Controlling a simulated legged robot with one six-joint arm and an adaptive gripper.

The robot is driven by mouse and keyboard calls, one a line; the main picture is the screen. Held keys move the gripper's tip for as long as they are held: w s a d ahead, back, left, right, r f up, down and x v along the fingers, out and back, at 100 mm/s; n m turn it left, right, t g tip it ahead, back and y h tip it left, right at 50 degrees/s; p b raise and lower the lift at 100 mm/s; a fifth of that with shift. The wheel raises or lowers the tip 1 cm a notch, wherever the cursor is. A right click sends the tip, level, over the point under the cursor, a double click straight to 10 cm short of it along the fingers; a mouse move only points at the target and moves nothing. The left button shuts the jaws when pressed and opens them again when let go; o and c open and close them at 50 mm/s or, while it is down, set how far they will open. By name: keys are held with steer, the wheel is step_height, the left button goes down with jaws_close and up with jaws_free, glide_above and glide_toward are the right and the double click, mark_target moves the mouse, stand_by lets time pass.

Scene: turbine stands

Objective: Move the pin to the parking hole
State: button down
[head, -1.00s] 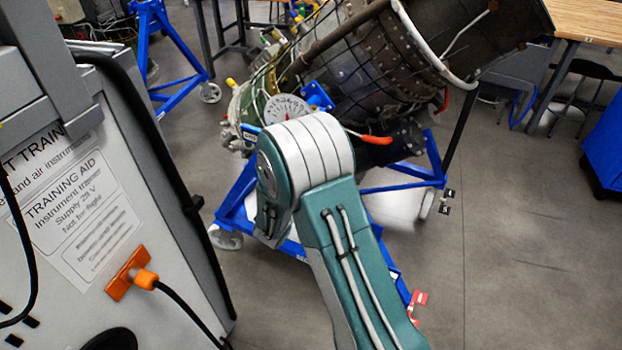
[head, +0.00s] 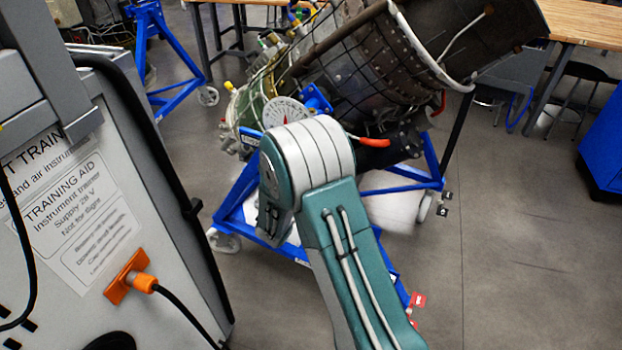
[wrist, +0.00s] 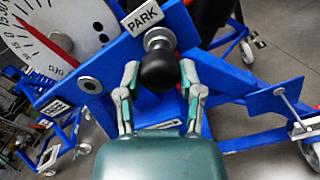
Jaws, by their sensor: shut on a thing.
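The pin shows in the wrist view as a round black knob (wrist: 159,70) with a pale metal collar behind it. It lines up with the spot just below the PARK label (wrist: 142,17) on the blue plate. I cannot tell how deep its shank sits, as the knob hides the parking hole. My gripper (wrist: 160,82) has one finger on each side of the knob and is shut on it. A second, empty-looking metal-ringed hole (wrist: 90,85) is at lower left, beside a tilted label (wrist: 55,107). In the head view my arm hides the gripper and the pin.
A white dial (wrist: 50,38) with a red pointer adjoins the plate on the left. The engine (head: 370,65) rests on a blue wheeled stand (head: 235,215). A grey instrument trainer (head: 90,200) stands close on the left. Open floor (head: 520,250) lies to the right.

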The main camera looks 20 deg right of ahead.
steer(key=shift+w+d+r, duration=0.1)
steer(key=shift+w+d, duration=0.1)
steer(key=shift+d, duration=0.05)
steer(key=shift+c, duration=0.8)
jaws_free()
steer(key=shift+d, duration=0.1)
steer(key=shift+o, duration=0.7)
steer(key=shift+a, duration=0.2)
steer(key=shift+s, duration=0.1)
steer(key=v, duration=0.7)
